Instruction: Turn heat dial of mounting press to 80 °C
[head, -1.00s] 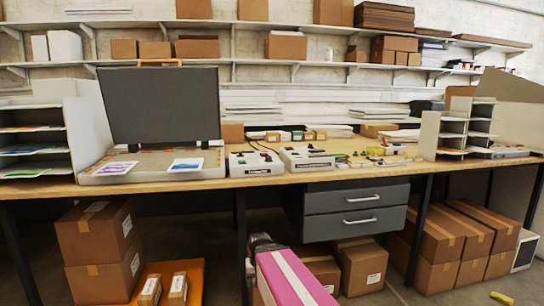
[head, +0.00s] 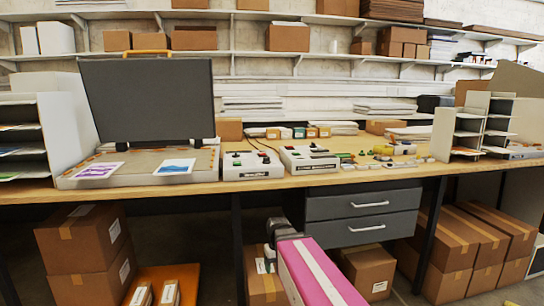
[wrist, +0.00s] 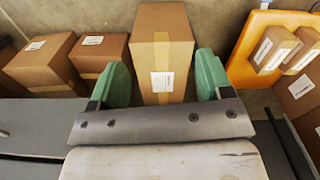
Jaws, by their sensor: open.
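A press-like machine with a raised dark lid (head: 147,100), an orange top handle and a pale base (head: 120,178) stands on the left of the bench; it looks like the mounting press. Two pale control boxes with small knobs or buttons stand to its right, a left one (head: 252,172) and a right one (head: 318,163). Their labels are too small to read, and I cannot make out the heat dial or its setting. My gripper (wrist: 160,78) is open and empty, with green fingers apart, low in front of the bench and pointing down above floor boxes.
The wooden bench front edge (head: 290,184) lies above my gripper. A drawer unit (head: 361,214) hangs under it. Cartons (head: 368,268) stand on the floor; one carton (wrist: 160,50) shows between my fingers. Paper racks (head: 470,130) stand at the right. Small loose items lie mid-bench.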

